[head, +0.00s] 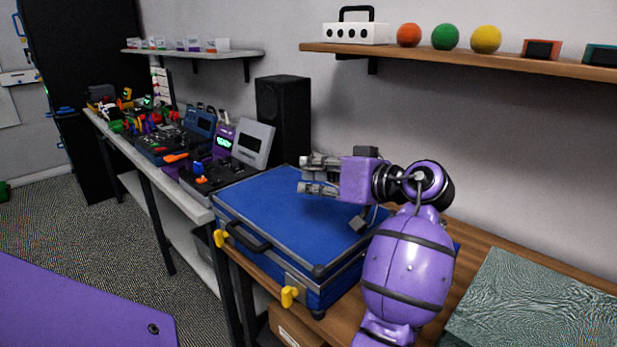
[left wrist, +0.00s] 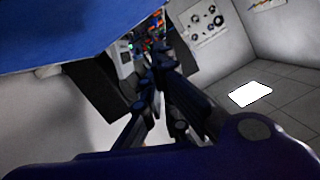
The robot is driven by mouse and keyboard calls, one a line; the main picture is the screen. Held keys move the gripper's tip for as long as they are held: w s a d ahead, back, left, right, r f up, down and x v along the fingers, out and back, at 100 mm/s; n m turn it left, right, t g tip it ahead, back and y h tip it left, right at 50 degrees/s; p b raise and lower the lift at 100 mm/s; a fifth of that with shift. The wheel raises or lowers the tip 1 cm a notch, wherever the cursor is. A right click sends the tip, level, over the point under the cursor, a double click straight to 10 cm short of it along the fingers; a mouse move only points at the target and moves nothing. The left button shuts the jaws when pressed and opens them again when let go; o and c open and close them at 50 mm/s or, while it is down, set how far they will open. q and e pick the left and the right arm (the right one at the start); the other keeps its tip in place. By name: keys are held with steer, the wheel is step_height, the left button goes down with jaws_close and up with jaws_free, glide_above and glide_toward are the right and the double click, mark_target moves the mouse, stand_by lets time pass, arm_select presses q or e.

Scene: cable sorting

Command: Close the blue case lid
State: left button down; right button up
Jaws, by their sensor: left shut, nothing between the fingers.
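The blue case (head: 282,222) lies on the wooden bench in the head view. Its lid is down and looks flat over the case body; I cannot tell whether it is fully seated. A dark handle (head: 248,236) and two yellow latches, one left (head: 220,238) and one right (head: 289,296), are on its front side. My left gripper (head: 304,174) is shut and empty above the lid's back part; I cannot tell whether it touches. In the left wrist view its fingers (left wrist: 158,80) are together, with a blue surface at top left. My right gripper is not in view.
A black speaker (head: 283,118) stands behind the case. Electronic devices and coloured parts crowd the bench to the left. A patterned grey-green mat (head: 535,305) lies to the right. A wooden shelf (head: 460,62) with balls and a white box hangs above.

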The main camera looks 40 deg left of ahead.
mark_target(294, 236)
arm_select(q)
steer(key=s+f+n+b, duration=0.1)
steer(key=f, duration=0.1)
steer(key=s+f+n+b, duration=0.1)
steer(key=f+b, duration=0.1)
steer(key=s+f+t+b, duration=0.1)
steer(key=s+f, duration=0.1)
steer(key=f, duration=0.1)
steer(key=shift+n, duration=0.4)
steer(key=shift+s+a+f+n+b, duration=0.1)
steer(key=shift+s+f+n+b, duration=0.3)
steer(key=shift+s+f+b, duration=0.35)
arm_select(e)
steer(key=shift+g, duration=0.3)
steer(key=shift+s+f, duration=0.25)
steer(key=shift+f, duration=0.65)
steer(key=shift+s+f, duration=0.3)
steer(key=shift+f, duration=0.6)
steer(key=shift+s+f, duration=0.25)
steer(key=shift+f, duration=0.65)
arm_select(q)
steer(key=shift+w+f, duration=0.1)
steer(key=shift+w, duration=0.05)
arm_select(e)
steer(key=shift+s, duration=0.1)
arm_select(q)
step_height(294, 236, up, 10)
